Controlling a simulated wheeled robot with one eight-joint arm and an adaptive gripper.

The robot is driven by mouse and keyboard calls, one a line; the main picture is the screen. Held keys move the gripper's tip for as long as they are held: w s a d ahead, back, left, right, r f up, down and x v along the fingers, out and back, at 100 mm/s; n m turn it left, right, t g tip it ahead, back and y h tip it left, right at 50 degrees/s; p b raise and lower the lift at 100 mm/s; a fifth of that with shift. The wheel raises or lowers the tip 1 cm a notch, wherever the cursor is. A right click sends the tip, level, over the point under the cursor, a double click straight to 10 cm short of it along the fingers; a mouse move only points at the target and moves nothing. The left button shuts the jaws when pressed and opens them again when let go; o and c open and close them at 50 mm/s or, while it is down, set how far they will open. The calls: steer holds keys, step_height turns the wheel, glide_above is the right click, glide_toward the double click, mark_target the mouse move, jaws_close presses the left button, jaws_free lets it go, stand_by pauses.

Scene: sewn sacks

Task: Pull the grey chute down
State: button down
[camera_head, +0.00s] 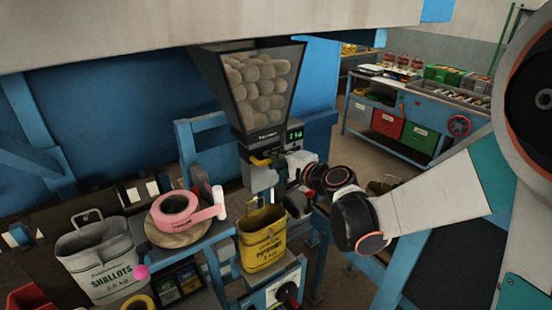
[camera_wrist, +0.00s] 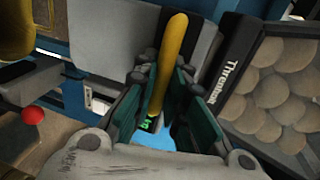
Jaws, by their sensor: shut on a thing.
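The grey chute (camera_head: 260,179) hangs under the dark hopper (camera_head: 262,85), above a yellow sack (camera_head: 263,240). A yellow handle (camera_head: 261,161) sticks out at the chute's top. My gripper (camera_head: 281,163) reaches it from the right. In the wrist view the yellow handle (camera_wrist: 172,60) runs between the green finger pads of my gripper (camera_wrist: 160,95), which is shut on it. The grey chute (camera_wrist: 105,35) shows behind the fingers there. Its far side is hidden.
The hopper holds many round potato-like items. A white sack (camera_head: 98,258) marked SHALLOTS and a pink tape roll (camera_head: 176,208) stand at the left. A blue workbench (camera_head: 405,118) with bins stands at the back right.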

steer(key=shift+f, duration=0.1)
step_height(320, 180, down, 16)
steer(key=b, duration=1.4)
steer(key=shift+f, duration=0.15)
steer(key=shift+s, duration=0.15)
steer(key=c, duration=1.6)
jaws_free()
steer(key=shift+d, duration=0.1)
